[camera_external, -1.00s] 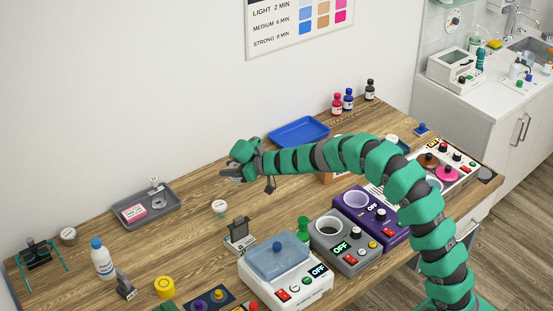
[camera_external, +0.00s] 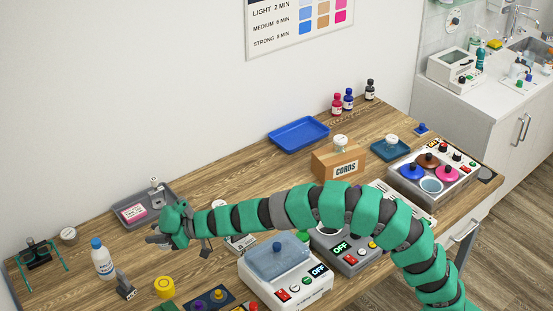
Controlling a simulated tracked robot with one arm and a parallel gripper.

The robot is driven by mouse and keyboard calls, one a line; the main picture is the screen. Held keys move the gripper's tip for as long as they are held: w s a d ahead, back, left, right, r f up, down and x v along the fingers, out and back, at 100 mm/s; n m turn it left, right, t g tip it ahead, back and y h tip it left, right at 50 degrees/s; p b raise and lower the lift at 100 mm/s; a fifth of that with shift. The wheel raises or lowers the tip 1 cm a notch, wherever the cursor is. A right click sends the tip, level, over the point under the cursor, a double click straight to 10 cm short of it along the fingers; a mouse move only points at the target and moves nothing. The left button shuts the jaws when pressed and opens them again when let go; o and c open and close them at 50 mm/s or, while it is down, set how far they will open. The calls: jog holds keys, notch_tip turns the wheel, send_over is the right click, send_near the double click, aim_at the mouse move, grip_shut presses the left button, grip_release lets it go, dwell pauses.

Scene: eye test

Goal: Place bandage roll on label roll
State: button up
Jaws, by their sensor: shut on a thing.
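My gripper (camera_external: 158,238) is at the left end of my arm, above the left part of the wooden bench. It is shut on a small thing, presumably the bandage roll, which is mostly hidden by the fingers. I cannot make out its shape. I cannot tell for sure which thing is the label roll. A yellow round roll-like thing (camera_external: 164,287) stands on the bench below my gripper in the picture. A small pale round thing (camera_external: 68,235) stands at the far left near the wall. My gripper appears apart from both.
A white bottle (camera_external: 103,260) and a grey stand (camera_external: 124,287) are left of my gripper. A white device (camera_external: 300,291) stands to the right. A blue tray (camera_external: 322,127) and CORDS box (camera_external: 323,166) are further back.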

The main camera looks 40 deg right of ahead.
send_over(159, 282)
jog(key=shift+n+g, duration=0.3)
jog(key=shift+g, duration=0.1)
notch_tip(159, 282, down, 10)
jog(key=b, duration=0.7)
jog(key=shift+b, duration=0.3)
jog(key=o, duration=1)
jog(key=shift+c, duration=0.2)
